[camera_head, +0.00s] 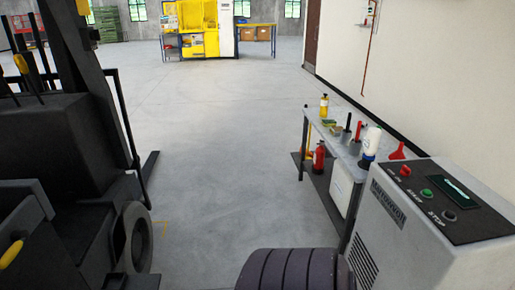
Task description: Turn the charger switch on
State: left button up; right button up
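The charger (382,228) is a light grey cabinet at the bottom right, cut off by the picture edge. I cannot tell the red switch's position. Neither of my grippers is in view.
A dark forklift (70,140) fills the left side. A grey workbench (346,146) with bottles and tools stands behind the charger, a red extinguisher-like bottle (319,158) below it. A yellow machine (200,30) is far back. The middle floor is clear.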

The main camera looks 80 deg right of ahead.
aim_at(406, 172)
jog(key=z, duration=3.8)
jog(key=i+j, duration=0.15)
jog(key=j, duration=0.2)
jog(key=i+j, duration=0.15)
jog(key=j, duration=0.2)
